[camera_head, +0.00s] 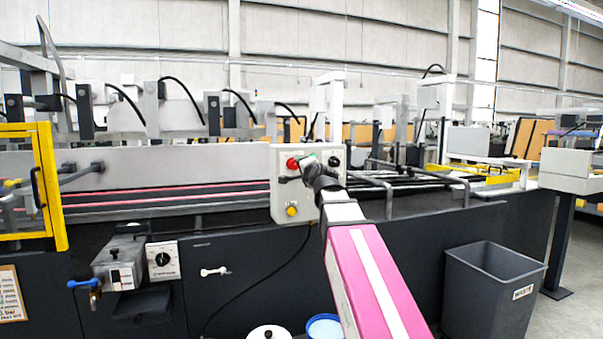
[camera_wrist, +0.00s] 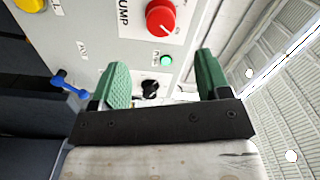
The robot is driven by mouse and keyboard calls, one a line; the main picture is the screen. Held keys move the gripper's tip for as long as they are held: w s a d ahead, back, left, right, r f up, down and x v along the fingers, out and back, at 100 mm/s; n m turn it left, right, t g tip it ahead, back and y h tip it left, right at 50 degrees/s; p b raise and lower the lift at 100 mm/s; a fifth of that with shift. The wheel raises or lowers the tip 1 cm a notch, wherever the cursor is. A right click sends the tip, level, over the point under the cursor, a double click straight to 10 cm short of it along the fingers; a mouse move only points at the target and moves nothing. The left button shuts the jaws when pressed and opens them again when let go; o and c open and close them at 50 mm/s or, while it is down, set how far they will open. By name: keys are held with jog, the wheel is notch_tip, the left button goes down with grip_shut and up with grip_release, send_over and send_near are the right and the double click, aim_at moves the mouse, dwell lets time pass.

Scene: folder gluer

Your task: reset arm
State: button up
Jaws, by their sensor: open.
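My gripper (camera_wrist: 160,82) is open and empty in the wrist view, with its two green fingers spread apart in front of a grey control panel. In the head view my arm reaches forward from the bottom, and the gripper end is mostly hidden behind my wrist in front of the control panel (camera_head: 283,207). The panel has a red button (camera_wrist: 161,16), a small green button (camera_wrist: 166,60), a black knob (camera_wrist: 150,89) and a yellow button (camera_wrist: 30,4). The head view also shows the red button (camera_head: 292,163) and the yellow button (camera_head: 292,211). I cannot tell whether the fingers touch the panel.
The long folder gluer (camera_head: 130,220) runs across the view behind the panel. A yellow frame (camera_head: 47,185) stands at the left. A grey waste bin (camera_head: 494,290) stands at the right. A white lidded container (camera_head: 268,332) and a blue-topped tub (camera_head: 325,327) are at the bottom.

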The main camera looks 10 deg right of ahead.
jog(key=s+f+n+g, duration=0.2)
jog(key=f+g, duration=0.1)
jog(key=f, duration=0.8)
jog(key=s+d+f+n+g+h, duration=0.1)
jog(key=s+f+n+g, duration=0.15)
jog(key=f, duration=0.95)
jog(key=s+f+n+g, duration=0.15)
jog(key=f+g, duration=0.25)
jog(key=f, duration=0.7)
jog(key=s+d+f+n+g+h, duration=0.1)
jog(key=s+d+f+n+g, duration=0.1)
jog(key=s+f, duration=0.7)
jog(key=s+d+f+n+g+h, duration=0.1)
jog(key=s+f+g, duration=0.5)
jog(key=f, duration=0.8)
jog(key=s+d+n, duration=0.1)
jog(key=s+n, duration=0.1)
jog(key=shift+s+f+n+h, duration=0.3)
jog(key=shift+s+n+h, duration=0.05)
jog(key=shift+n+h, duration=0.05)
